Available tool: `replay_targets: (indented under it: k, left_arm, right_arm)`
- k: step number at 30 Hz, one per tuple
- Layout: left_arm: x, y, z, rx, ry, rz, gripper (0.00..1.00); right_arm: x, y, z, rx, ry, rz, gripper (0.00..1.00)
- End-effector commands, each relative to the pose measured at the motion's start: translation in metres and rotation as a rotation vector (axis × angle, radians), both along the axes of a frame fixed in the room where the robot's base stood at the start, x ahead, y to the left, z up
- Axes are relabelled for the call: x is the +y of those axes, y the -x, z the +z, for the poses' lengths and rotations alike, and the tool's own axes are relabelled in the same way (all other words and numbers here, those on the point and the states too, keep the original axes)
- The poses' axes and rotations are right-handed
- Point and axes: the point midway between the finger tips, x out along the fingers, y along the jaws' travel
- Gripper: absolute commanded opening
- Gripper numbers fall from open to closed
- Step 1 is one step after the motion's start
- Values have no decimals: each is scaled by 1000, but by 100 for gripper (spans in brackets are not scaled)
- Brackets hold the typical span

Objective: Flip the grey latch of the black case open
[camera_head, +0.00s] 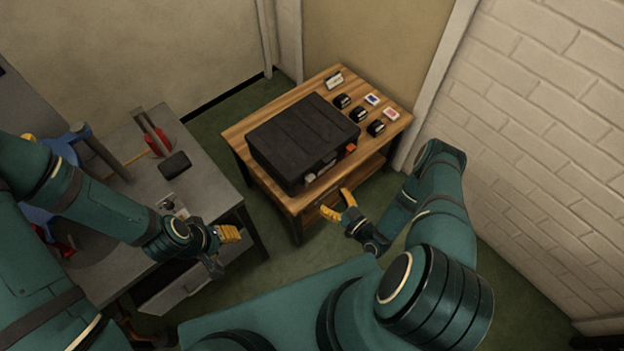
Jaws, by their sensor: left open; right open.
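The black case (302,132) lies closed on the wooden table (243,133). A small grey latch (310,178) shows on its front side, near the front corner. An orange piece (351,148) sits further right on the same side. My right gripper (338,204) has yellow fingers and is open and empty. It is in front of the table edge, a little below and right of the grey latch in the picture, apart from the case. My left gripper (228,234) is open over the front edge of the grey workbench, away from the case.
Several small black items (360,114) and little cards (391,114) lie on the table right of the case. The grey workbench (120,262) on the left holds tools and a dark flat object (174,165). A white brick wall (540,130) stands at right.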

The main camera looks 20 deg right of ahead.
Motion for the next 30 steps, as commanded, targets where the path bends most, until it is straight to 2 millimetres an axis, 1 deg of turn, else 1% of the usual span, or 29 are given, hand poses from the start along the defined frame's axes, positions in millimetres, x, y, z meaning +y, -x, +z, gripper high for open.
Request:
replay_targets:
  k: [1, 9, 15, 21, 29, 30]
  left_arm:
    - [0, -1, -3, -1, 0, 0, 47]
    - [0, -2, -11, -5, -1, 1, 47]
    - [0, -3, -15, -8, -1, 1, 47]
    - [0, -4, -16, -9, -1, 1, 47]
    - [0, -4, -16, -9, -1, 1, 47]
    - [0, -4, -16, -9, -1, 1, 47]
  right_arm:
    - [4, -10, -1, -4, 1, 1, 66]
    - [21, -60, -1, -3, 1, 1, 66]
    - [31, -86, -1, -1, 2, 1, 66]
    - [34, -96, 0, 1, 0, -1, 66]
    - [35, -97, 0, 2, 1, -1, 66]
    - [35, -97, 0, 2, 1, -1, 61]
